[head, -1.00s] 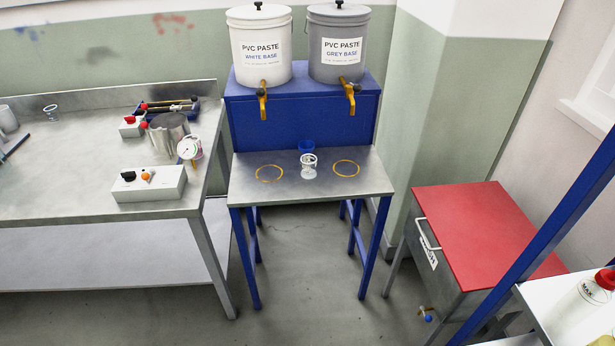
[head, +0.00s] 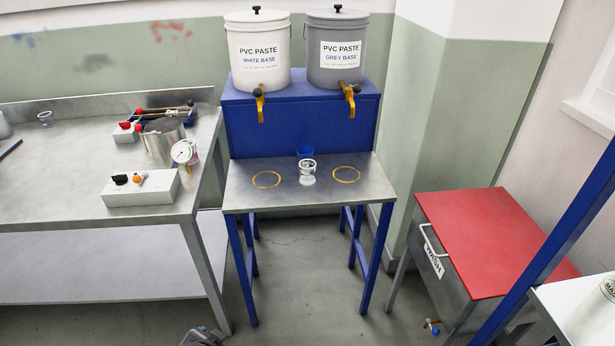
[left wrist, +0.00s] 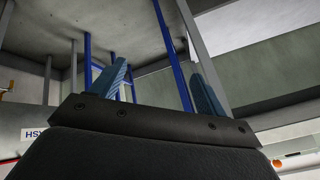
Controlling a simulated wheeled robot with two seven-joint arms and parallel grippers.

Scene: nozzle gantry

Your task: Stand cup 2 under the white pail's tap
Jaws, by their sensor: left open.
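The white pail (head: 262,65), labelled PVC PASTE WHITE BASE, stands on a blue stand with its yellow tap (head: 259,104) at the front. A yellow ring (head: 267,187) on the small steel table lies below this tap, empty. I cannot read a number on either, so cannot tell which is cup 2. My left gripper (left wrist: 160,88) is open and empty in the left wrist view; part of it shows at the head view's bottom edge. My right gripper is out of view.
The grey pail (head: 336,70) has its own tap above the right ring (head: 345,181). A steel bench (head: 60,190) at left holds a switch box (head: 140,195), a metal pot (head: 160,145) and a gauge. A red-lidded wash box (head: 490,240) stands at right. Floor before the table is clear.

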